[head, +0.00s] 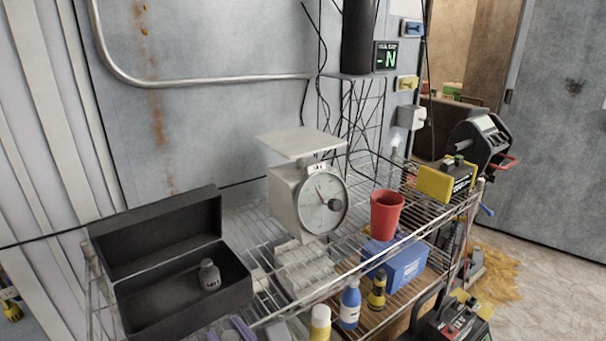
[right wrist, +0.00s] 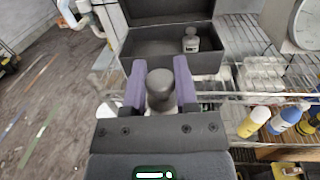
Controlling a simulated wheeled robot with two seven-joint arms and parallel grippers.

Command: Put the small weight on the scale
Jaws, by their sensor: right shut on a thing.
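The scale (head: 297,203) stands on the wire shelf, with a round dial and a flat, empty plate (head: 302,142) on top. My right gripper (right wrist: 159,84) is shut on a grey weight (right wrist: 160,90) with a rounded knob; its purple fingers (head: 232,330) show at the bottom edge of the head view. The gripper is in front of the open black case (head: 184,309), outside it. Another grey weight (head: 209,274) stands upright in the case and also shows in the right wrist view (right wrist: 191,40). I cannot tell from size which weight is smaller. My left gripper is not in view.
A red cup (head: 386,214), a blue box (head: 400,264) and a yellow device (head: 446,183) are right of the scale. Several bottles, one blue (head: 350,304), are at the front. Open air lies above the case and the scale plate.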

